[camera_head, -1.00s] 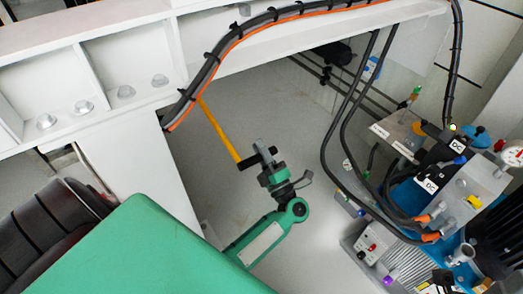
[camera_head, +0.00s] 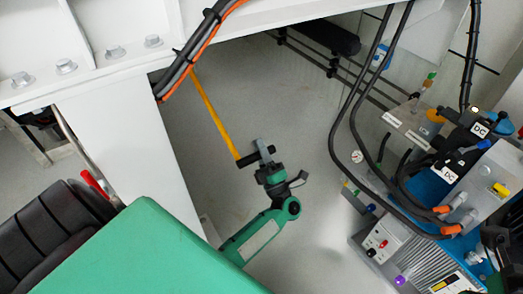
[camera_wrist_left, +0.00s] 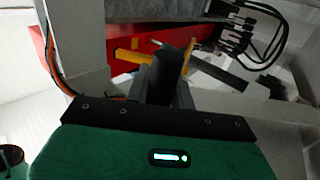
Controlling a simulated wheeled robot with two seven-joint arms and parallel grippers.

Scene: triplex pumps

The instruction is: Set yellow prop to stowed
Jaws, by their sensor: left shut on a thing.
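The yellow prop (camera_head: 214,115) is a thin rod hanging down at a slant from under the white beam, with a black grip at its lower end. Its upper end is at the cable bundle by the beam's lower edge, and I cannot see how it joins there. My left gripper (camera_head: 262,155) is shut on the prop's black grip (camera_head: 246,159).
The white beam (camera_head: 110,55) with bolts and a cable bundle (camera_head: 205,45) is above. At right stand blue and grey pump equipment (camera_head: 435,190) and hanging black hoses (camera_head: 345,110). Clear floor (camera_head: 310,125) lies between. A red beam (camera_wrist_left: 90,65) shows in the left wrist view.

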